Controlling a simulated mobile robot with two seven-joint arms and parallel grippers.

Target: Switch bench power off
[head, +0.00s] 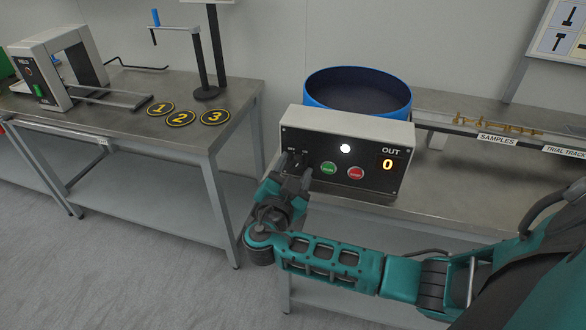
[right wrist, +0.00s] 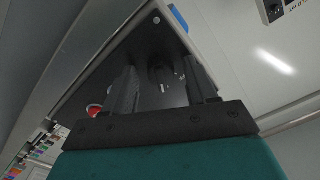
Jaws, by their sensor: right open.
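The control box (head: 348,124) stands on the right bench, with a black front panel. It carries a lit white lamp (head: 345,148), a green button (head: 328,168), a red button (head: 355,173) and an OUT display (head: 387,164) reading 0. Small switch lettering shows at the panel's left. My right gripper (head: 296,164) is open in front of that lettering and hides most of the switch. In the right wrist view a dark knob (right wrist: 166,78) lies between the open fingers (right wrist: 163,88); whether they touch it I cannot tell. The red button (right wrist: 95,110) shows beside them. My left gripper is not in view.
A blue-rimmed round bowl (head: 357,103) stands behind the box. A rail (head: 500,124) with brass parts and a SAMPLES label runs right. The left bench (head: 120,124) holds a white framed device (head: 60,61), a stand (head: 207,91) and numbered discs. A gap separates the benches.

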